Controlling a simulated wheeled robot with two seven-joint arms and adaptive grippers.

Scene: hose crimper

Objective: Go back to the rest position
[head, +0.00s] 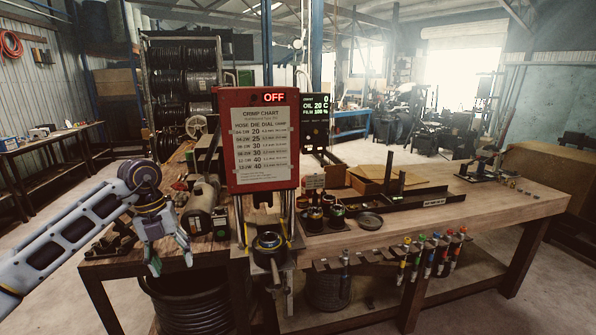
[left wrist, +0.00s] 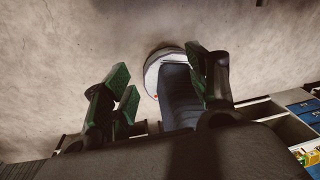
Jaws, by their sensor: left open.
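My left gripper (head: 171,262) hangs from my left arm at the left of the head view, fingers down and apart, with nothing between them. It is in front of the left end of the workbench (head: 500,196), left of the crimper. In the left wrist view the left gripper (left wrist: 165,80) shows its green finger pads well apart, over bare floor and part of my own body. My right gripper is not in view. The red hose crimper (head: 232,192) stands at the bench front with a crimp chart and a display reading OFF.
A beige motor-like unit (head: 199,212) stands on the bench close to my left gripper. A coil of black hose (head: 190,305) lies below. A hose reel rack (head: 186,85) stands behind. Floor at the left is clear.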

